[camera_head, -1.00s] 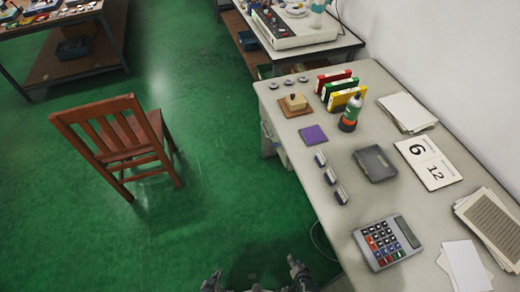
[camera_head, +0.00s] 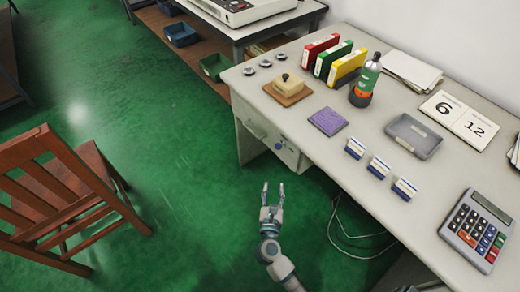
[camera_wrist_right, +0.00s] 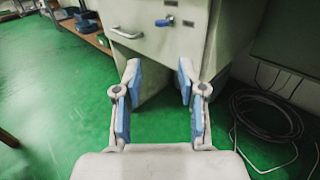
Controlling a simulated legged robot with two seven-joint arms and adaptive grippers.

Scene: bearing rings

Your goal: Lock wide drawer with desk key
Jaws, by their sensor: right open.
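The drawer front (camera_head: 262,138) is at the near left end of the desk, below the top, and looks closed. In the right wrist view it shows a metal handle (camera_wrist_right: 128,32). To the right of the handle, a blue-headed desk key (camera_wrist_right: 168,20) sits at the lock; its exact angle is too small to tell. The key also shows as a small blue spot in the head view (camera_head: 278,146). My right gripper (camera_head: 273,187) is open and empty, in front of and below the drawer, apart from the key. Its blue-padded fingers (camera_wrist_right: 158,72) point toward the cabinet. My left gripper is out of view.
The grey desk (camera_head: 300,130) carries binders (camera_head: 333,60), a bottle (camera_head: 366,80), a tray (camera_head: 413,136) and a calculator (camera_head: 477,228). A wooden chair (camera_head: 60,195) stands at left. Cables (camera_wrist_right: 268,115) lie under the desk. Green floor between chair and desk is clear.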

